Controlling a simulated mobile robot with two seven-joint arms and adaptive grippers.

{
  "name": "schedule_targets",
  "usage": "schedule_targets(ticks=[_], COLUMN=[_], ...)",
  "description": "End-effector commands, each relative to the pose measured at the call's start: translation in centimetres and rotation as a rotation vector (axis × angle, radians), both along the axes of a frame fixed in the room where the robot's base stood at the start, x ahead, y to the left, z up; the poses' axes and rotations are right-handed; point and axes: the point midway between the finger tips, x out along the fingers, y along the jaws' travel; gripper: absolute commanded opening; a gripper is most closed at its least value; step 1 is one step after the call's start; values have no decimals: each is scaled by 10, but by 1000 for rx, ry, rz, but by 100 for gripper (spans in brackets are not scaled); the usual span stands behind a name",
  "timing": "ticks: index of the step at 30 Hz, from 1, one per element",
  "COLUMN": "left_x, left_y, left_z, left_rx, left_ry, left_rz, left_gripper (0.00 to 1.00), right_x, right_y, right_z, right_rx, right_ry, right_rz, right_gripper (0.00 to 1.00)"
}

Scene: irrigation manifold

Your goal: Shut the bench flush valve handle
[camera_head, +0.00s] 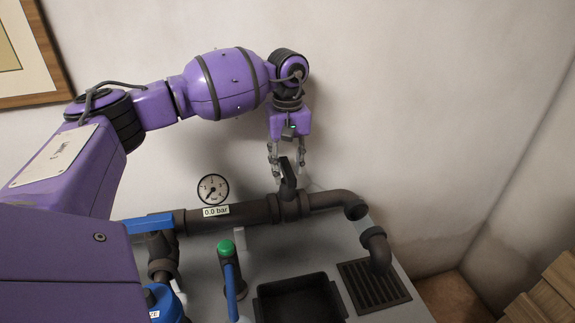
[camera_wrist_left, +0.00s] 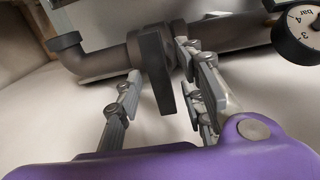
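A black lever handle (camera_head: 288,175) stands up from a valve on the dark pipe (camera_head: 235,215) that runs along the back of the bench. I take it for the flush valve handle; no label on it is readable. My left gripper (camera_head: 287,160) points down over it from my purple arm. In the left wrist view the handle (camera_wrist_left: 155,68) sits between the fingers of the gripper (camera_wrist_left: 160,95). The fingers are apart, with a clear gap on the left side of the handle and the right finger close to it; contact cannot be told. My right gripper is not in view.
A pressure gauge (camera_head: 213,189) reading 0.0 bar stands left of the handle. A blue lever (camera_head: 147,223) lies along the pipe, and a green-capped valve (camera_head: 226,248) stands in front. A black basin (camera_head: 300,300) and a drain grate (camera_head: 375,287) are at the front right.

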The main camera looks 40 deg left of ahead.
Motion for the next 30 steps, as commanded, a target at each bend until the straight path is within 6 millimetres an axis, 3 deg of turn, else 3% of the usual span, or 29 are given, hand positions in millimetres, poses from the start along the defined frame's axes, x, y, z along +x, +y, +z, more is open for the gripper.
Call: schedule_targets(ticks=[5, 18, 24, 30], left_x=[1, 1, 0, 0], left_y=[0, 0, 0, 0], left_z=[20, 106, 119, 120], left_rx=[0, -1, -1, -1], left_ry=[-4, -4, -2, -1], left_rz=[1, 0, -1, -1], left_gripper=[36, 36, 36, 36], right_x=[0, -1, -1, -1], right_y=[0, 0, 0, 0], right_z=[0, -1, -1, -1], right_rx=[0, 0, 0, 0], right_ry=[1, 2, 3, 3], right_rz=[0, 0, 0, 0], right_gripper=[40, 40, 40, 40])
